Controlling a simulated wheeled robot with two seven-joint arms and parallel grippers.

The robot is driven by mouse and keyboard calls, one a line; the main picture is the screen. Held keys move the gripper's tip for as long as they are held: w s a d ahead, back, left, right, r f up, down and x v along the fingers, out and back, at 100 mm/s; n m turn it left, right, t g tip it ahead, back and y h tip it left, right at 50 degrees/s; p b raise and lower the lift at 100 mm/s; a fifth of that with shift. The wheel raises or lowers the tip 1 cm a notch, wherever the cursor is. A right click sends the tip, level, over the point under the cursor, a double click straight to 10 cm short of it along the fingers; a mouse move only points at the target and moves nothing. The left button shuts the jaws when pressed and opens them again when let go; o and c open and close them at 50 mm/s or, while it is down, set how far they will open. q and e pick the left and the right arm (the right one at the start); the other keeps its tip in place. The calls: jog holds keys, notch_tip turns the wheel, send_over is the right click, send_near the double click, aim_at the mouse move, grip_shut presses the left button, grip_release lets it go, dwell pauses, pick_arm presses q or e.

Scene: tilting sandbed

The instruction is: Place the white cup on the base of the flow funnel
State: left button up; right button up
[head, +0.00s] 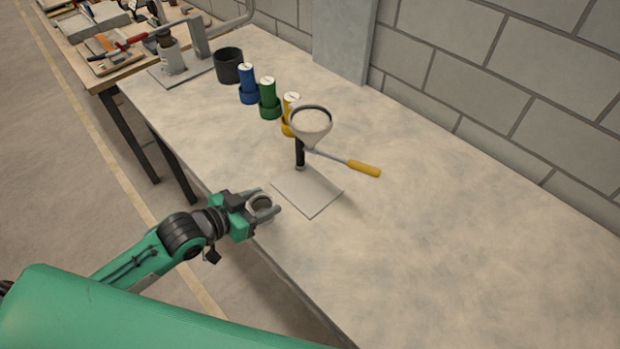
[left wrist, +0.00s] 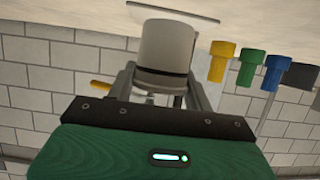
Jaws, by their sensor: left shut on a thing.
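The white cup (left wrist: 166,46) is held between the fingers of my left gripper (head: 265,209), which is shut on it. In the head view only the cup's rim (head: 262,201) shows between the fingers. The left wrist view is upside down. The flow funnel (head: 311,125) stands on a post above a flat, light grey base plate (head: 311,196). My left gripper and the cup are just left of the base plate's near corner, near the bench's front edge. The plate's edge shows beside the cup in the left wrist view (left wrist: 172,10). My right gripper is not in view.
Blue (head: 248,84), green (head: 269,98) and yellow (head: 288,116) capped holders stand in a row behind the funnel. A yellow-handled tool (head: 363,168) reaches right from the funnel. A black cup (head: 229,66) stands further back. The bench's right side is clear.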

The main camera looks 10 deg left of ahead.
pick_arm(q)
jog(key=w+d+p, duration=0.1)
jog(key=w+d, duration=0.1)
jog(key=w, duration=0.2)
jog(key=w+d+p, duration=0.1)
jog(key=w+d, duration=0.2)
jog(key=w, duration=0.1)
jog(key=w+d+p, duration=0.1)
jog(key=w+d, duration=0.2)
jog(key=w, duration=0.2)
jog(key=shift+d+p, duration=0.25)
jog(key=shift+p, duration=0.05)
notch_tip(320, 180, down, 2)
jog(key=shift+f+p, duration=0.15)
jog(key=shift+p, duration=0.4)
jog(key=shift+f, duration=0.55)
jog(key=shift+f, duration=0.1)
jog(key=o, duration=1)
